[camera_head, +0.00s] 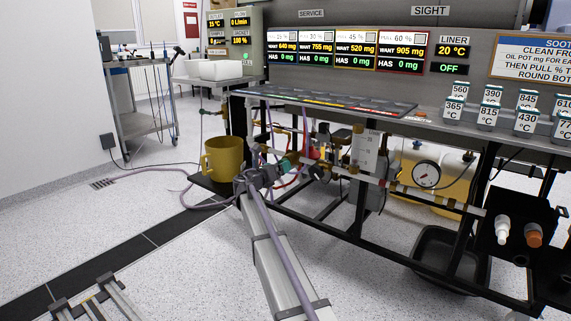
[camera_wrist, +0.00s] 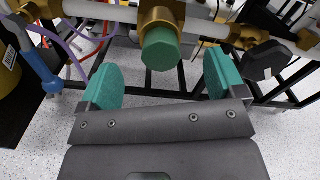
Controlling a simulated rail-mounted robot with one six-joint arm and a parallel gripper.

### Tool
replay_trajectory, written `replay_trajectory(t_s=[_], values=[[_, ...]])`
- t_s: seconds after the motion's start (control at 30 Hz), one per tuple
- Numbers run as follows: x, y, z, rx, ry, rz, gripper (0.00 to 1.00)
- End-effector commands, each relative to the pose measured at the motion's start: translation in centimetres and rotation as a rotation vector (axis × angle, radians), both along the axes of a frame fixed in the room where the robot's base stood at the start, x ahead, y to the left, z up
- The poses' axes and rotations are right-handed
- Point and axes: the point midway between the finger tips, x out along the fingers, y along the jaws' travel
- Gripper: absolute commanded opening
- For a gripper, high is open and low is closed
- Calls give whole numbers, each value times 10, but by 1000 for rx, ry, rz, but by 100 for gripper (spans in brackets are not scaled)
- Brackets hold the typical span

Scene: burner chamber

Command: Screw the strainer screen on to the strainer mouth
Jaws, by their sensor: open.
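In the wrist view, a green faceted end piece (camera_wrist: 161,49) sits on a brass fitting (camera_wrist: 160,20) on the pipework, facing me. I cannot tell whether this green piece is the strainer screen or part of the strainer mouth. My gripper (camera_wrist: 165,76) is open, with one green pad to the left of the piece and one to the right, and clear gaps to both. Nothing is held between the pads. In the head view my gripper (camera_head: 284,167) is small among the pipes under the bench, and the strainer parts are too small to make out.
A black-handled fitting (camera_wrist: 264,61) is close to the right pad. A blue-handled tool (camera_wrist: 42,70) is at the left. Black frame bars run behind the gripper. In the head view, a yellow mug (camera_head: 222,158) stands left of the pipes, and a gauge (camera_head: 426,174) is to the right.

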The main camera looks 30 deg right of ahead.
Motion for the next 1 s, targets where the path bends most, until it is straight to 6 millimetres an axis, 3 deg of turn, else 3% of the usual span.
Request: replay_trajectory(t_s=[0.23,0.57,0.77,1.0], values=[[2,-4,0,1,-2,-1,89],[16,-31,0,1,-3,0,89],[15,-32,0,2,-4,0,89],[15,-31,0,2,-4,0,68]])
